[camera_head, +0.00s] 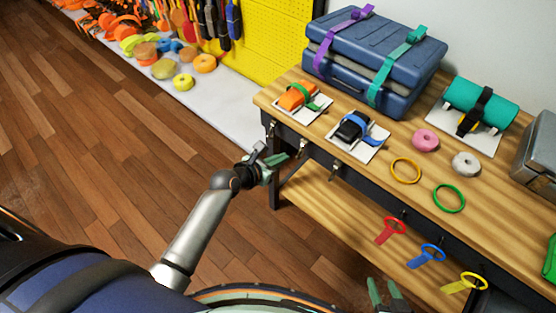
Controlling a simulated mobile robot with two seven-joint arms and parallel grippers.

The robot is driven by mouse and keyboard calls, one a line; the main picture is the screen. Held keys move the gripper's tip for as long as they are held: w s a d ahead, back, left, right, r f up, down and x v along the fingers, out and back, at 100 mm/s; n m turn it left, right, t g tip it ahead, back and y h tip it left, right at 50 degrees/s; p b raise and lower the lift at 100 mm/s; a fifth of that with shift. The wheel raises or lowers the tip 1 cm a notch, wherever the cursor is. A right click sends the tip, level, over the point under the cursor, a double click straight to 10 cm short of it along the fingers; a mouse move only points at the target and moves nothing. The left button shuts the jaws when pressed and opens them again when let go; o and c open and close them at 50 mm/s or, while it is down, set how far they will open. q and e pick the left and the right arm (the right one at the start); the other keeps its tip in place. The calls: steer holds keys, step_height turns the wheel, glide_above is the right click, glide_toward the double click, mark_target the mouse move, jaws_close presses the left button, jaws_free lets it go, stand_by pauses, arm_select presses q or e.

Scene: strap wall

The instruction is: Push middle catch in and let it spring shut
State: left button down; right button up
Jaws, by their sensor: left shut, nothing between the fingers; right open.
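Several small metal catches hang along the front edge of the workbench (290,131). The middle catch (303,148) sits between the left catch (271,130) and the right catch (335,170). Whether it is open or shut is too small to tell. My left gripper (284,158) is shut and empty, its green fingertips just left of the middle catch and pointing toward it. I cannot tell whether they touch. My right gripper (388,287) is at the bottom edge of the picture, open and empty, well away from the catches.
A strapped blue case (385,55), orange roll (296,97), black roll (353,128) and teal roll (478,103) rest on the bench. Red (391,229), blue (427,255) and yellow (466,283) loops hang at its front right. The floor at left is clear.

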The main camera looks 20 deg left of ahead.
arm_select(q)
steer(key=b+x, duration=0.5)
steer(key=x, duration=0.2)
steer(key=shift+b, duration=0.3)
steer(key=shift+w+d+f, duration=0.1)
steer(key=shift+w, duration=0.15)
stand_by(0.4)
steer(key=p+v, duration=0.6)
stand_by(0.6)
